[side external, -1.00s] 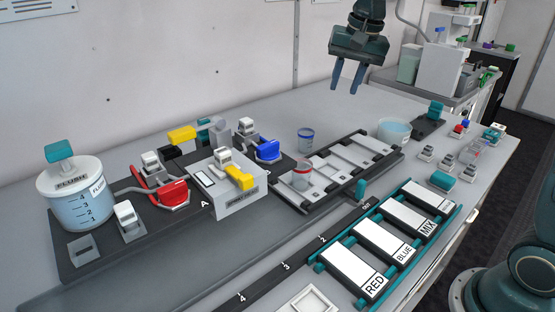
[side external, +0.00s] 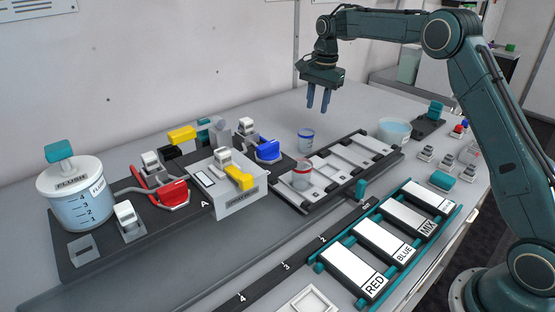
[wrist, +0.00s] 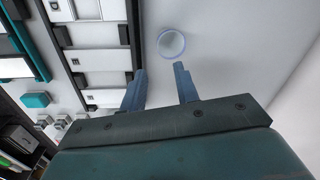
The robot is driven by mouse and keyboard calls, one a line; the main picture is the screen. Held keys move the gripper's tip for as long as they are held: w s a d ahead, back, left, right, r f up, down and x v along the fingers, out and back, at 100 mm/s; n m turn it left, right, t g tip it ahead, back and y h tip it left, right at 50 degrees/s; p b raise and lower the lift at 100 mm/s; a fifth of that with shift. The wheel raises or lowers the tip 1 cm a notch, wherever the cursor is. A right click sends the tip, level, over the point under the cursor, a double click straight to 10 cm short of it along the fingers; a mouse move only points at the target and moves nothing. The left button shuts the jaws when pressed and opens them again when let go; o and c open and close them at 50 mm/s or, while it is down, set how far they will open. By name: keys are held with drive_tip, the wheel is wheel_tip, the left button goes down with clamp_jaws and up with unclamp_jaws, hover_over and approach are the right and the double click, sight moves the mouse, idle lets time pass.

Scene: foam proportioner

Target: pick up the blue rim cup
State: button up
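The blue rim cup (side external: 305,140) is a small clear cup with a blue rim. It stands upright on the grey bench, just behind the dark tray of white slots. In the wrist view the blue rim cup (wrist: 171,43) shows from above as a round opening, beyond my fingertips. My gripper (side external: 318,109) is above and a little behind the cup, pointing down, with its two fingers apart and nothing between them. In the wrist view my gripper (wrist: 160,70) shows the same open fingers, clear of the cup.
A red rim cup (side external: 301,179) stands on the slotted tray (side external: 285,199), in front of the blue rim cup. A valve with a blue handle (side external: 267,151) is close at the left. The bench behind the cup is clear.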

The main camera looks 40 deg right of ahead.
hover_over(310, 151)
drive_tip(key=shift+s+d+f, duration=0.1)
drive_tip(key=shift+d+f, duration=0.05)
drive_tip(key=shift+f, duration=2)
drive_tip(key=shift+d+f, duration=0.15)
drive_tip(key=shift+f, duration=2)
drive_tip(key=shift+f, duration=2.55)
clamp_jaws()
